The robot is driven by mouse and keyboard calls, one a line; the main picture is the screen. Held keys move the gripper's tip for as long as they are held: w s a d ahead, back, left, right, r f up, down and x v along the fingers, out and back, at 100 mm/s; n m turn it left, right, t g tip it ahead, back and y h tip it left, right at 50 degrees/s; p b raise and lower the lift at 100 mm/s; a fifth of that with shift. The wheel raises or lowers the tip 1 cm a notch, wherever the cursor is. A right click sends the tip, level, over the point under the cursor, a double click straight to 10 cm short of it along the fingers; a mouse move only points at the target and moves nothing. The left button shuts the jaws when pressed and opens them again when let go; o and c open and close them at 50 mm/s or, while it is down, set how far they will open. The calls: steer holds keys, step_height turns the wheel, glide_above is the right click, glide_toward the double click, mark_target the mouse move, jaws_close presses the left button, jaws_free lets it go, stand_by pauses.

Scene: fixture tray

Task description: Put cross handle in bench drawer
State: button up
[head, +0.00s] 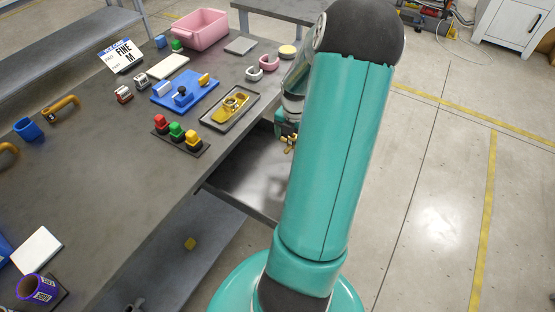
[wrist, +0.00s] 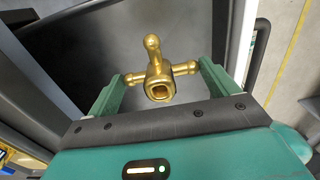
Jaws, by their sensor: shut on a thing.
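The brass cross handle (wrist: 158,75) is held between the two green fingers of my gripper (wrist: 160,82) in the wrist view, with its square socket facing the camera. In the head view the cross handle (head: 290,142) is a small brass shape beside my arm, and most of my gripper (head: 283,128) is hidden behind the arm. The bench drawer (head: 245,172) is pulled open below the bench top, with a bare grey floor where it shows. My gripper appears over the drawer; its height above the floor is hard to tell. My arm hides the drawer's right part.
The bench top (head: 120,205) holds a fixture tray (head: 243,116) with a yellow part, a blue fixture (head: 185,92), a strip of colored buttons (head: 178,136) and a pink bin (head: 200,29).

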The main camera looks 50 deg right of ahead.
glide_above(280, 166)
steer(key=f, duration=0.5)
steer(key=shift+s+d+f, duration=0.15)
steer(key=shift+s+d, duration=0.05)
steer(key=shift+w+a+f, duration=0.1)
steer(key=shift+f, duration=0.8)
steer(key=shift+w+a+f, duration=0.1)
steer(key=shift+f, duration=0.75)
steer(key=shift+f, duration=0.1)
steer(key=o, duration=0.7)
step_height(280, 166, up, 12)
steer(key=w+a+r+m+h, duration=0.2)
steer(key=w+a+r+m, duration=0.2)
steer(key=a+r, duration=0.55)
steer(key=s+a+r+m+t, duration=0.2)
steer(key=a+r+m, duration=0.2)
steer(key=a, duration=0.5)
steer(key=s+a+r+m+t+y, duration=0.1)
steer(key=s+a+r+m, duration=0.1)
steer(key=a+r+m, duration=0.3)
steer(key=s+a+r+m+t+y, duration=0.1)
steer(key=a+r+m, duration=0.4)
steer(key=a, duration=0.8)
steer(key=shift+s+m+t, duration=0.5)
steer(key=shift+s+t, duration=0.3)
steer(key=shift+s, duration=0.15)
